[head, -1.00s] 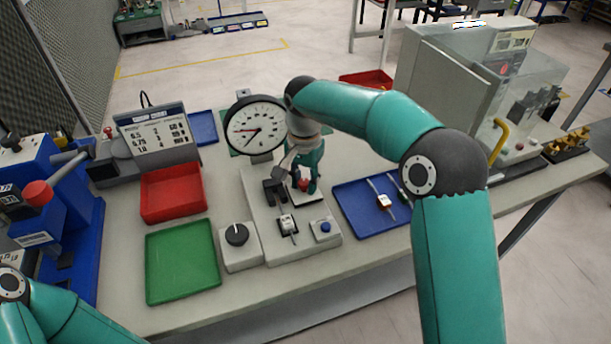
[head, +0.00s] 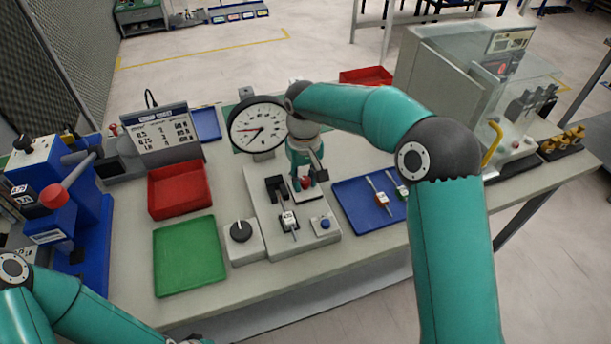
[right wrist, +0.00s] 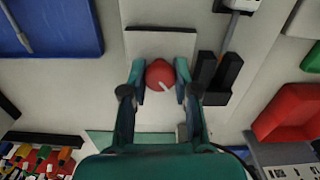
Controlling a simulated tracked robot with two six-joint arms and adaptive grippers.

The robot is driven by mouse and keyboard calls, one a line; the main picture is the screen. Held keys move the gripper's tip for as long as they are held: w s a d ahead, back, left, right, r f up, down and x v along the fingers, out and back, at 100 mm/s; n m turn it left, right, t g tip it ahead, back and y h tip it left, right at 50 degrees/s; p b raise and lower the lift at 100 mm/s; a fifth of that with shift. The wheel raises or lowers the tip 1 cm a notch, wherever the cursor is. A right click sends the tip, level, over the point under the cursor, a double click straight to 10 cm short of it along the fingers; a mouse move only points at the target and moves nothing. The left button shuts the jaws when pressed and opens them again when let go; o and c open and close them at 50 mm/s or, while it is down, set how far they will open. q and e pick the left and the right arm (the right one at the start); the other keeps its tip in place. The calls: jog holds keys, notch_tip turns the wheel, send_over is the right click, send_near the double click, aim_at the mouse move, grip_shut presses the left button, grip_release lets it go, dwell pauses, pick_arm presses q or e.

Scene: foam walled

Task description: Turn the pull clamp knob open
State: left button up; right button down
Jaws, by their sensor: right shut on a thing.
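The red round knob (head: 307,183) stands on a pale square plate of the grey pull fixture (head: 262,205), just right of a black block. In the right wrist view the knob (right wrist: 160,75) shows a short white line pointing down and right. My right gripper (head: 304,179) comes down over the knob from above. In the right wrist view its two fingers (right wrist: 160,82) are shut on the knob from both sides. My left arm shows at the lower left, but its gripper fingers are out of the picture.
A gauge (head: 258,127) stands behind the fixture. A black dial (head: 241,231) and a blue button (head: 325,224) are in front. A red tray (head: 180,210), a green tray (head: 186,284) and a blue tray (head: 353,211) lie around it. A clear-covered machine (head: 440,90) stands at right.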

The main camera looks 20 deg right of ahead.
aim_at(304, 178)
jog(key=shift+w+r+n, duration=0.1)
jog(key=shift+n, duration=0.7)
jog(key=c, duration=0.9)
grip_release()
jog(key=shift+o, duration=0.2)
notch_tip(304, 178, up, 12)
